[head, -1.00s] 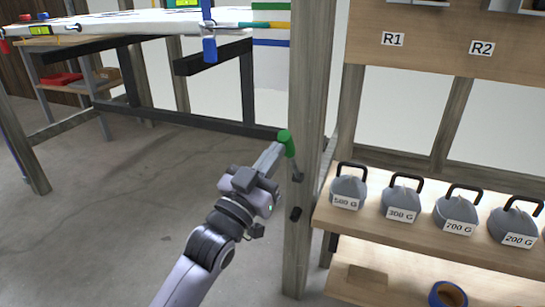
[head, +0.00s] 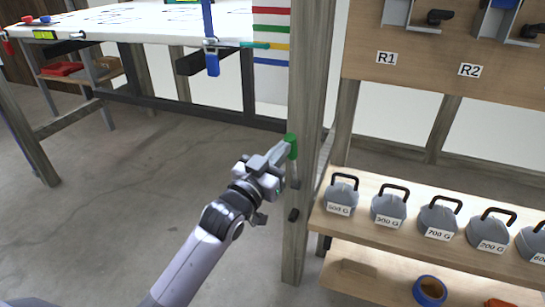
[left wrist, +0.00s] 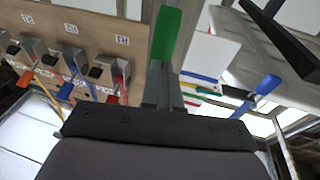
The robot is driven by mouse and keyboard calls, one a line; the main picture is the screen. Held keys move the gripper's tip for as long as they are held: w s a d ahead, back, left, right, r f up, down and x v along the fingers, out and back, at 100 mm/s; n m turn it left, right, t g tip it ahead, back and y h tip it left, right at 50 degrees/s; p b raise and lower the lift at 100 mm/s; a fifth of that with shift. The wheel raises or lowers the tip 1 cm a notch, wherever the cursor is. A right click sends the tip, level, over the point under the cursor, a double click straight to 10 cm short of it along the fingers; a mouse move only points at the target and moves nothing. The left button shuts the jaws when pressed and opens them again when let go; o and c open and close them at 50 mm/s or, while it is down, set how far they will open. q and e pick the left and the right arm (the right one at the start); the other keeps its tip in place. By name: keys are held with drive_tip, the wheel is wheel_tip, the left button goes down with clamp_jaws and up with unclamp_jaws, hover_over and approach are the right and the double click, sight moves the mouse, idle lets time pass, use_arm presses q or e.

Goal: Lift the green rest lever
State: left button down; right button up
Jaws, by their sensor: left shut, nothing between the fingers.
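The green rest lever (head: 291,146) is on the wooden post (head: 305,90) in the middle of the head view. Its green grip is at the top and a grey rod runs down from it, nearly upright. My left gripper (head: 283,151) is shut and empty, its tips at the left side of the green grip. I cannot tell whether they touch it. In the left wrist view the green lever (left wrist: 165,38) stands just beyond the shut fingertips (left wrist: 161,92). My right gripper is not in view.
Several grey weights with black handles, one a weight (head: 437,216) marked 700 G, stand on a wooden shelf (head: 335,222) at right. A blue ring (head: 430,291) lies below. A white-topped table (head: 150,25) stands behind left. The floor (head: 110,220) at left is clear.

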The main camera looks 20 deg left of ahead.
use_arm(q)
drive_tip(key=w+r+g+p, duration=0.1)
drive_tip(key=p, duration=0.1)
drive_tip(key=w+r+p, duration=0.1)
drive_tip(key=w+p, duration=0.1)
drive_tip(key=p, duration=0.1)
drive_tip(key=w+r+g+p, duration=0.1)
drive_tip(key=w+p, duration=0.1)
drive_tip(key=p, duration=0.1)
drive_tip(key=shift+d+n+g+y, duration=0.1)
drive_tip(key=shift+n+g+y, duration=0.2)
drive_tip(key=w+g+p, duration=0.1)
drive_tip(key=w+p, duration=0.1)
drive_tip(key=shift+w+r+p, duration=0.1)
drive_tip(key=shift+r+p, duration=0.05)
drive_tip(key=shift+p, duration=0.15)
drive_tip(key=shift+w+r, duration=0.1)
drive_tip(key=shift+w, duration=0.2)
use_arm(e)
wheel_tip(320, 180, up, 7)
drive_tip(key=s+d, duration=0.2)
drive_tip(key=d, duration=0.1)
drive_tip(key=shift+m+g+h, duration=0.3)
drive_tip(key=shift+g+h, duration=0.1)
use_arm(q)
drive_tip(key=shift+r+p, duration=0.1)
drive_tip(key=shift+p, duration=0.25)
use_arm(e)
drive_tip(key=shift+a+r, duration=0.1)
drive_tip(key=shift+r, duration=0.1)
